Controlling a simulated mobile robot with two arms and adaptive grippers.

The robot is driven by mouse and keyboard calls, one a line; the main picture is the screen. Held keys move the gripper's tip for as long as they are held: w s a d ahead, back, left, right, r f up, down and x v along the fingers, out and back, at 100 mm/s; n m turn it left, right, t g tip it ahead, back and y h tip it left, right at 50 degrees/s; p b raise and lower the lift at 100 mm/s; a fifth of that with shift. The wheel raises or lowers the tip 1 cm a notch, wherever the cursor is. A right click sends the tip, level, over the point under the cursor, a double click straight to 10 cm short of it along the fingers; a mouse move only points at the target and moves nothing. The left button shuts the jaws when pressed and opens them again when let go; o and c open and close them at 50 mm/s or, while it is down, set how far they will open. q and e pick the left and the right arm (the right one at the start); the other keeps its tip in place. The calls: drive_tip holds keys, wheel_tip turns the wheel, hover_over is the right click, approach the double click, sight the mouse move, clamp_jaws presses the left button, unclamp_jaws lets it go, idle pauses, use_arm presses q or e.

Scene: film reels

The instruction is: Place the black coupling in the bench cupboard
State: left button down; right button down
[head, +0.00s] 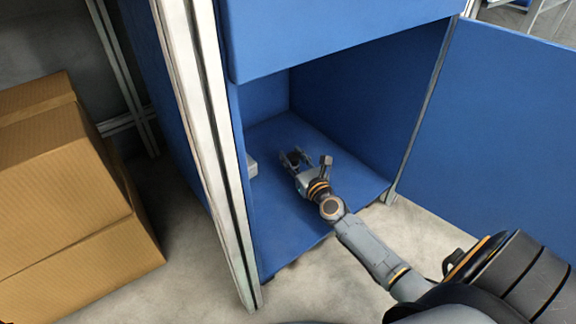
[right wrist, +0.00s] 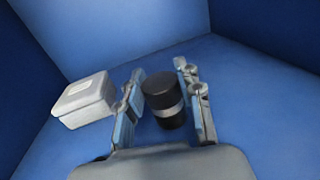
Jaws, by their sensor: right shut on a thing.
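The black coupling (right wrist: 165,105) is a short dark cylinder with a silver band, seen in the right wrist view between the two fingers of my right gripper (right wrist: 160,70). The gripper is shut on it. In the head view, my right gripper (head: 294,157) is inside the open blue bench cupboard (head: 350,175), low over its floor and towards the back. I cannot tell whether the coupling touches the floor. My left gripper is not in view.
A white lidded box (right wrist: 85,100) stands on the cupboard floor left of my gripper, partly hidden behind the post in the head view. The blue door (head: 490,130) hangs open at right. Cardboard boxes (head: 60,190) stand at left. The cupboard floor right of the gripper is clear.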

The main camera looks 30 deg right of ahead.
drive_tip(key=shift+f, duration=0.45)
drive_tip(key=shift+r, duration=0.15)
drive_tip(key=c, duration=0.9)
unclamp_jaws()
drive_tip(key=s, duration=0.4)
drive_tip(key=s+a, duration=0.1)
drive_tip(key=s, duration=0.7)
drive_tip(key=shift+a+p, duration=0.2)
drive_tip(key=shift+p, duration=0.2)
drive_tip(key=shift+s, duration=0.1)
